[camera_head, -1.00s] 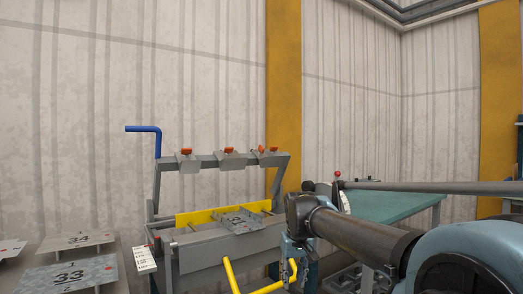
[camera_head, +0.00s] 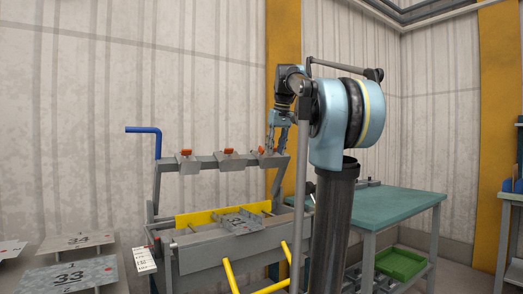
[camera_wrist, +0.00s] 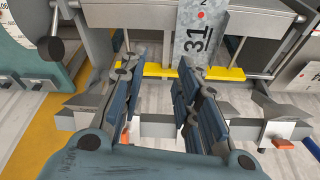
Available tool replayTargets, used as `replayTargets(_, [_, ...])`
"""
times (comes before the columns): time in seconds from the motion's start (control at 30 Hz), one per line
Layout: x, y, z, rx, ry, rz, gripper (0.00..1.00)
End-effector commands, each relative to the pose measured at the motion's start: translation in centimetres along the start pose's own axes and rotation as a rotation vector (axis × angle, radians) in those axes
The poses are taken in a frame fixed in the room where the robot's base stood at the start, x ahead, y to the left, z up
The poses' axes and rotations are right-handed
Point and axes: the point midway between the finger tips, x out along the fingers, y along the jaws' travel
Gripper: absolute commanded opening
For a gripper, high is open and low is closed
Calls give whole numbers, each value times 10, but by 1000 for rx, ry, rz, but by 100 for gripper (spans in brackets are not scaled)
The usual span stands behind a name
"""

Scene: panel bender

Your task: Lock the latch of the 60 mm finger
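The panel bender's grey upper beam (camera_head: 205,163) carries several clamping fingers with orange latches: one at the left (camera_head: 186,160), one in the middle (camera_head: 229,158), and one or more near the right end (camera_head: 264,157). I cannot read which finger is 60 mm. My gripper (camera_head: 271,142) is at the beam's right end, pointing down, and partly covers the latches there. In the wrist view my gripper (camera_wrist: 162,58) is open and empty above the beam. An orange latch (camera_wrist: 125,137) shows beside its left finger; another orange latch (camera_wrist: 283,144) is farther right.
A sheet marked 31 (camera_head: 242,222) lies on the bender bed below the beam. A yellow bar (camera_head: 195,217) runs behind it. A blue crank handle (camera_head: 146,129) rises at the left. Sheets 33 (camera_head: 70,276) and 34 (camera_head: 78,240) lie at left. A green-topped table (camera_head: 395,206) stands right.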

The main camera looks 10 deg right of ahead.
Motion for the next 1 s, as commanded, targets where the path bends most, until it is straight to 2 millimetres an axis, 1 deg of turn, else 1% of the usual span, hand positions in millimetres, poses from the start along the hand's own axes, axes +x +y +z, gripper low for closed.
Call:
replayTargets(0.03, [-11, 4, -17, -8, 4, -2, 30])
replayTargets(0.2, [-43, 13, -63, -44, 20, -13, 30])
replayTargets(0.3, [-59, 18, -88, -64, 30, -18, 30])
replayTargets(0.5, [-84, 27, -132, -105, 51, -28, 30])
replayTargets(0.7, [-100, 35, -166, -146, 70, -36, 30])
replayTargets(0.8, [-104, 38, -178, -163, 80, -40, 30])
replayTargets(1.0, [-108, 41, -190, -184, 92, -44, 30])
